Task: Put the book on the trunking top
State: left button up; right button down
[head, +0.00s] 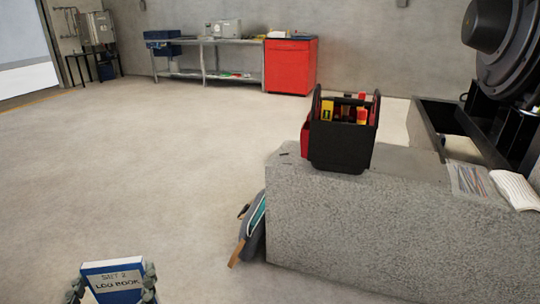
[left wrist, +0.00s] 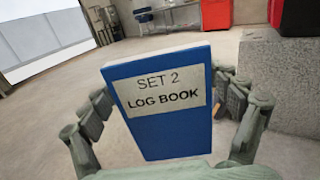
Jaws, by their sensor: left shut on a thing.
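The book (head: 113,283) is blue with a pale label that reads "SET 2 LOG BOOK". My left gripper (head: 112,286) is shut on it at the bottom left of the head view, above the floor. In the left wrist view the book (left wrist: 163,103) stands upright between the two fingers of the left gripper (left wrist: 165,125), its label facing the camera. I cannot pick out the trunking for certain in these views. My right gripper is not in view.
A concrete plinth (head: 400,225) stands at the right with a black tool bag (head: 342,142), papers and machinery on it. A grey bag (head: 250,230) leans on its side. A red cabinet (head: 290,66) and bench (head: 220,42) stand at the back. The floor between is clear.

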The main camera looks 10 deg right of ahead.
aim_at(405, 182)
jog(key=i+l+z, duration=0.2)
jog(key=l+z, duration=0.25)
jog(key=i+l+z, duration=0.25)
jog(key=z, duration=0.2)
jog(key=l, duration=0.1)
